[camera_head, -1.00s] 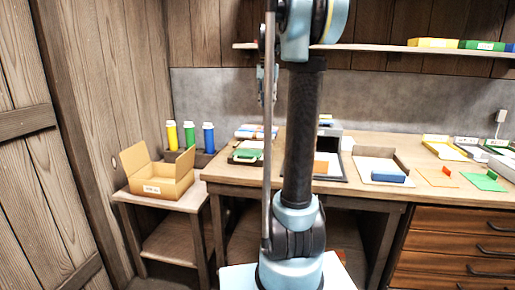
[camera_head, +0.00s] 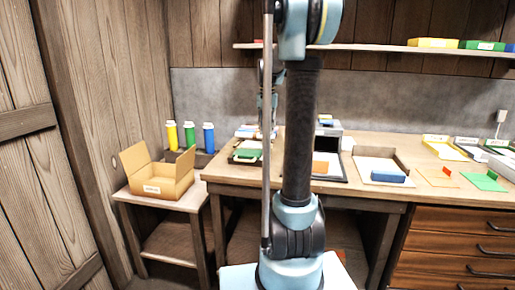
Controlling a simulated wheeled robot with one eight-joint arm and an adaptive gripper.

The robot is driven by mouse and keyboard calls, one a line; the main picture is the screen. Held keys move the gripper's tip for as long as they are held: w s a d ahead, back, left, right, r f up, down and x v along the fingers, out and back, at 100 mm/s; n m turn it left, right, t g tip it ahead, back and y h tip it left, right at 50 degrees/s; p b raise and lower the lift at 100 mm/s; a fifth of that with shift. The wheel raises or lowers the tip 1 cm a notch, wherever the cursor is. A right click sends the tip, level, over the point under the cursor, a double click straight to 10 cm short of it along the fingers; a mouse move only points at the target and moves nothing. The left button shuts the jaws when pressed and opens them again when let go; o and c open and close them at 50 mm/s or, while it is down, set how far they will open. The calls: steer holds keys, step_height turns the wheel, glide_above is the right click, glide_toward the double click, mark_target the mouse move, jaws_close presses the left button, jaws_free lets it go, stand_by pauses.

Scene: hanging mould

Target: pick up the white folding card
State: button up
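I cannot pick out the white folding card for certain. A flat white piece (camera_head: 372,163) with a blue block on it lies right of centre on the workbench. A small white item (camera_head: 347,143) stands behind it, beside a grey box-like device. My gripper (camera_head: 267,130) hangs over the back of the bench, left of my dark arm link, near the tray with green and white pieces. A thin pole and my arm partly hide it. Its fingers are too small and covered to tell whether they are open or hold anything.
An open cardboard box (camera_head: 160,185) stands on a low side table, with yellow, green and blue bottles (camera_head: 189,136) behind. An orange card (camera_head: 438,177) and a green card (camera_head: 484,182) lie on the bench's right. A shelf (camera_head: 370,47) spans the wall above.

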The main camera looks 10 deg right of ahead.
mark_target(255, 143)
steer(key=shift+d+f, duration=0.15)
steer(key=shift+f, duration=2.45)
steer(key=shift+w, duration=0.1)
jaws_close()
